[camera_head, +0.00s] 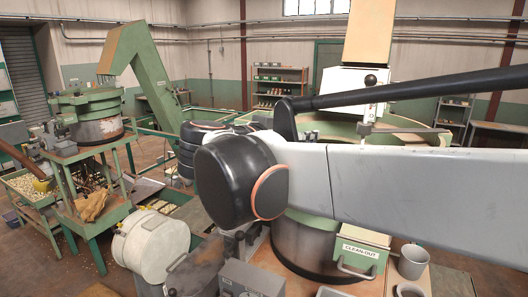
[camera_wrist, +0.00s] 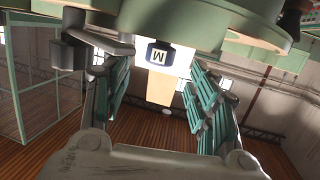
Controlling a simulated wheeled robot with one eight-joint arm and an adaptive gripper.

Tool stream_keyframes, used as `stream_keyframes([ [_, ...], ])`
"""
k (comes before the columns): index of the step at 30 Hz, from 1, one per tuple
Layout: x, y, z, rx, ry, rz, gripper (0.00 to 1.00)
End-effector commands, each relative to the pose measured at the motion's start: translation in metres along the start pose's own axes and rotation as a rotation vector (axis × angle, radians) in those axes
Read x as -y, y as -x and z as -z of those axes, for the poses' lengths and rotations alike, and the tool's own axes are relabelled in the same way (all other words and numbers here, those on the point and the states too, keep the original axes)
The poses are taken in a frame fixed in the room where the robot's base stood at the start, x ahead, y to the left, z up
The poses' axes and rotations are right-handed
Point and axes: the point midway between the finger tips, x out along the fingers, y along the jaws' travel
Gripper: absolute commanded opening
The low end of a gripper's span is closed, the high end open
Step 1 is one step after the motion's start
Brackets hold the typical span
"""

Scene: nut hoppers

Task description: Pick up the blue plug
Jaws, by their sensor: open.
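In the wrist view a small dark blue piece with a pale face marked with a dark letter (camera_wrist: 158,54) shows between the tips of my gripper's fingers. It may be the blue plug, but I cannot tell for sure. My gripper (camera_wrist: 154,76) is open, its two green-padded fingers spread wide, with nothing held between them. The blue piece appears beyond the fingertips, and I see no contact. In the head view my arm crosses the right half and hides my gripper; I cannot make out a blue plug there.
A large round hopper (camera_head: 305,250) with a green clean-out box (camera_head: 362,250) stands under my arm. A grey mug (camera_head: 412,262) is beside it. A tan chute (camera_head: 370,32) rises behind. A second green hopper (camera_head: 100,128) stands left, with a cream drum (camera_head: 150,243) nearer me.

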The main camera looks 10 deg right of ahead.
Motion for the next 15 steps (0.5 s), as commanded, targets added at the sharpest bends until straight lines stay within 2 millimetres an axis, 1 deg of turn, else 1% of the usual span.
stream_keyframes([
  [1, 0.000, -0.006, -0.001, 0.000, 0.000, -0.001, 0.54],
  [8, 0.000, -0.021, 0.001, 0.000, 0.000, 0.000, 0.54],
  [15, -0.002, -0.055, 0.002, 0.000, 0.000, -0.002, 0.54],
])
